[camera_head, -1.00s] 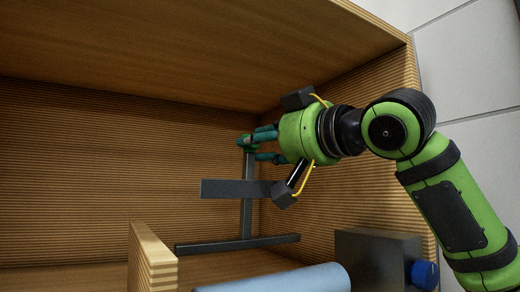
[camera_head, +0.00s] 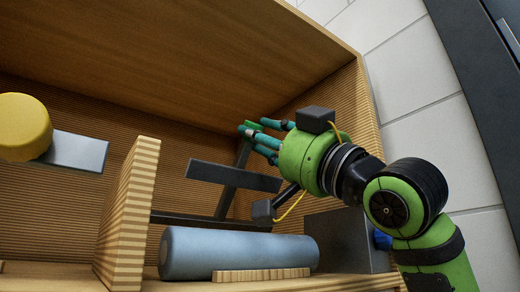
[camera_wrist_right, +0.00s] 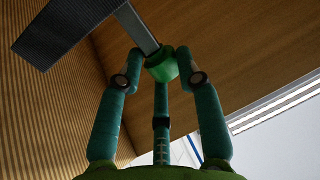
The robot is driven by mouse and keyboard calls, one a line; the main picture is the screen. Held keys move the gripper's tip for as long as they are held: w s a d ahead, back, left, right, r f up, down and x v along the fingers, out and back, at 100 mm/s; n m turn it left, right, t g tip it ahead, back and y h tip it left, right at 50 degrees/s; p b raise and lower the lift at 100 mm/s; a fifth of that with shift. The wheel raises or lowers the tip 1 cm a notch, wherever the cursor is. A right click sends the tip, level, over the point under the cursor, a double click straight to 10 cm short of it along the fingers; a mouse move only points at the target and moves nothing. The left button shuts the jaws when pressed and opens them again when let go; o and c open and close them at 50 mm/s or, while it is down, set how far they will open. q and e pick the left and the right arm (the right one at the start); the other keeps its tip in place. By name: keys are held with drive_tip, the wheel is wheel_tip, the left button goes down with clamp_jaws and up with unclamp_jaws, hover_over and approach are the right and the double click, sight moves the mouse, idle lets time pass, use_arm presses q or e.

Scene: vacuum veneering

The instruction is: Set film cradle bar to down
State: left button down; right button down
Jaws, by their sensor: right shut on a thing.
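The film cradle bar appears as a dark grey flat bar (camera_head: 235,176) across a thin upright post (camera_head: 225,201), which looks tilted in the head view. At the post's top is a green knob (camera_head: 255,126). My right gripper (camera_head: 262,136) is shut on this knob. The right wrist view shows the green knob (camera_wrist_right: 160,67) between the teal fingertips, with the grey post (camera_wrist_right: 138,30) running up from it and the dark bar (camera_wrist_right: 65,30) at upper left. The fingers partly cover the knob in the head view. My left gripper is not in view.
A wooden shelf compartment surrounds the bar, with a roof (camera_head: 200,55) above and a divider (camera_head: 128,215) at left. A pale blue roll (camera_head: 235,252) lies in front, beside a grey box (camera_head: 345,240) with a blue knob. A yellow cylinder (camera_head: 22,128) stands left.

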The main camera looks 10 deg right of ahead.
drive_tip(key=shift+s, duration=0.15)
drive_tip(key=c, duration=1)
unclamp_jaws()
drive_tip(key=shift+o, duration=0.5)
drive_tip(key=shift+a, duration=0.25)
drive_tip(key=v, duration=1.2)
drive_tip(key=shift+f, duration=0.15)
